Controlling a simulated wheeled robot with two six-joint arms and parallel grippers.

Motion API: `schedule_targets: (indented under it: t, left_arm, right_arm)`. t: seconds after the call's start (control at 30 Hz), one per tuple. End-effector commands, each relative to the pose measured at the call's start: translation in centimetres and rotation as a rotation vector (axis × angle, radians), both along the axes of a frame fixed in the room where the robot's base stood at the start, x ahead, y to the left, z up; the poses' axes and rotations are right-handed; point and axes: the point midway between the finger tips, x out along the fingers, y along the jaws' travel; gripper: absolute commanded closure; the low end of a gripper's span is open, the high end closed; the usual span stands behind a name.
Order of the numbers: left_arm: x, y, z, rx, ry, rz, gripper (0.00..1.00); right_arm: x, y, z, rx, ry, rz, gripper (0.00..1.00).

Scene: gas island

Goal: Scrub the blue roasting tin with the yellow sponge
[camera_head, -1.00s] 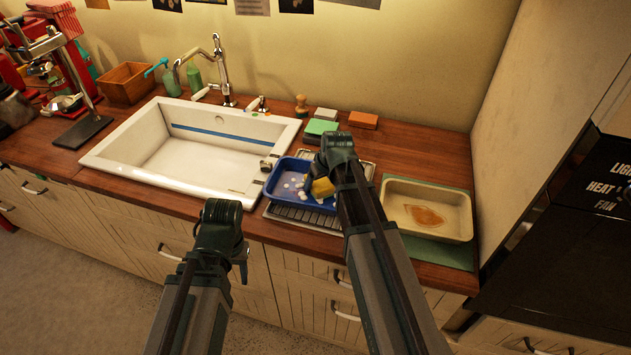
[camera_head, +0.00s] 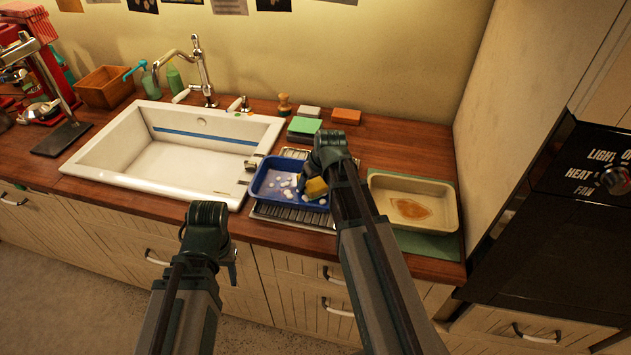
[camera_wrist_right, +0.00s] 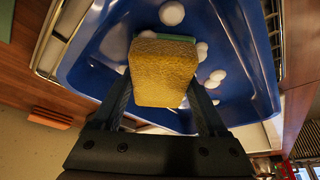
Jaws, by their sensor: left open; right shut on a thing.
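The blue roasting tin (camera_head: 268,186) sits on a metal drying rack right of the sink, with several white foam blobs inside. It fills much of the right wrist view (camera_wrist_right: 235,80). My right gripper (camera_head: 312,178) is shut on the yellow sponge (camera_head: 317,187). In the right wrist view the sponge (camera_wrist_right: 163,72) is between the two fingers, over the tin's inside; I cannot tell whether it touches the bottom. A green layer shows on its far side. My left gripper (camera_head: 230,262) is open, low in front of the counter; its fingertips are mostly hidden.
The white sink (camera_head: 150,150) with a tap is left of the tin. A beige tin with a brown stain (camera_head: 412,208) sits on a green mat at right. Green sponges (camera_head: 304,126), an orange block (camera_head: 346,116) and a brush (camera_head: 284,104) stand behind. A wall closes the right side.

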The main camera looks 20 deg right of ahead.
Motion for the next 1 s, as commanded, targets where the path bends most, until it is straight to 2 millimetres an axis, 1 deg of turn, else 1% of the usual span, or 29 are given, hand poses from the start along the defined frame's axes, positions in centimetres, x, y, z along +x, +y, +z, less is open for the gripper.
schedule_targets:
  t: [0.2,0.3,0.57,1.0]
  left_arm:
    - [0.0,0.0,-0.2,0.0,0.0,0.0,0.5]
    - [0.0,0.0,-0.2,0.0,0.0,0.0,0.5]
    - [0.0,0.0,-0.2,0.0,0.0,0.0,0.5]
    - [0.0,0.0,0.0,0.0,0.0,0.0,0.5]
  right_arm:
    - [0.7,1.9,-0.2,0.0,0.0,0.002,0.68]
    - [0.8,2.3,-0.2,0.0,0.001,0.0,0.68]
    - [1.0,2.7,-0.2,0.001,0.001,0.002,0.68]
    - [2.1,5.8,0.0,0.001,0.0,0.002,0.68]
